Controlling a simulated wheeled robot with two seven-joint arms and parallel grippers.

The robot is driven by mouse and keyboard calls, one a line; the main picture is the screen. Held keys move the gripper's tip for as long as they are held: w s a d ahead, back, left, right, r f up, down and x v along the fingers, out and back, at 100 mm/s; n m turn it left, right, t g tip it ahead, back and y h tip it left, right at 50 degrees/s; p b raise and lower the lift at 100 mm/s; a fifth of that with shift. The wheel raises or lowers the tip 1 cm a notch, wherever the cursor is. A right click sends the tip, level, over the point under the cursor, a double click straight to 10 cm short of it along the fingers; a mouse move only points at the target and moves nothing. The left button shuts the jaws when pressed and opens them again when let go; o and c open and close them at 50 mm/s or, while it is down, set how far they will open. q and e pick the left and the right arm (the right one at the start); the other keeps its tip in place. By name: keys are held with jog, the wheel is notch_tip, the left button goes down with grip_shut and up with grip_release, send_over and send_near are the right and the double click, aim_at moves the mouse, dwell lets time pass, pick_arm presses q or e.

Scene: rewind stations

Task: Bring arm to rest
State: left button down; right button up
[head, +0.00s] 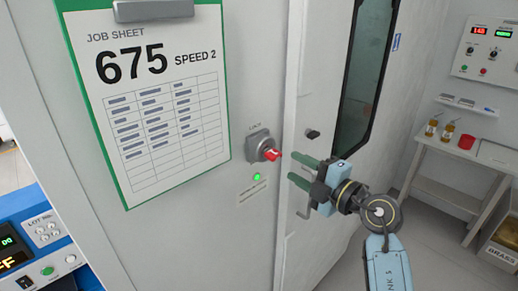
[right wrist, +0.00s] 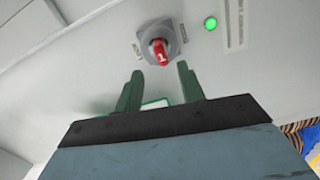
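My right gripper (head: 304,169) is in front of the white cabinet, just to the right of a red rotary knob (head: 270,154) on a grey switch plate (head: 257,145). Its two green fingers are apart. In the right wrist view the gripper (right wrist: 160,72) is open with nothing gripped between its fingers. The red knob (right wrist: 159,52), marked 1, shows just beyond the fingertips, apparently clear of them. My right arm comes in from the lower right. My left gripper is not in view.
A green light (head: 256,177) glows below the switch. A job sheet (head: 150,95) reading 675, SPEED 2, hangs at left. A blue control panel (head: 45,245) stands lower left. A side table (head: 460,160) with small containers and a box (head: 500,240) are at right. Open floor shows between.

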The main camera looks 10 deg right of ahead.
jog(key=v, duration=0.6)
notch_tip(320, 180, down, 29)
jog(key=m+t+h+b, duration=0.2)
jog(key=m+b, duration=0.6)
jog(key=m, duration=0.2)
jog(key=s+d+f+m+g+h+b, duration=0.1)
jog(key=s+f+m+g+h+b, duration=0.2)
jog(key=f, duration=0.9)
jog(key=s+d+f+m+h+b, duration=0.1)
jog(key=s+d+f+m+h, duration=0.3)
jog(key=f, duration=0.8)
jog(key=s+f+m+g+h+b, duration=0.1)
jog(key=s+f+m+g+b, duration=0.35)
jog(key=s+f, duration=1.35)
jog(key=s+f+g, duration=0.4)
jog(key=s, duration=0.6)
jog(key=s+d+f+g, duration=0.1)
jog(key=s+f+g, duration=0.3)
jog(key=s, duration=0.6)
jog(key=shift+s+d+f+h, duration=0.3)
jog(key=shift+s+f, duration=0.05)
jog(key=shift+f, duration=0.3)
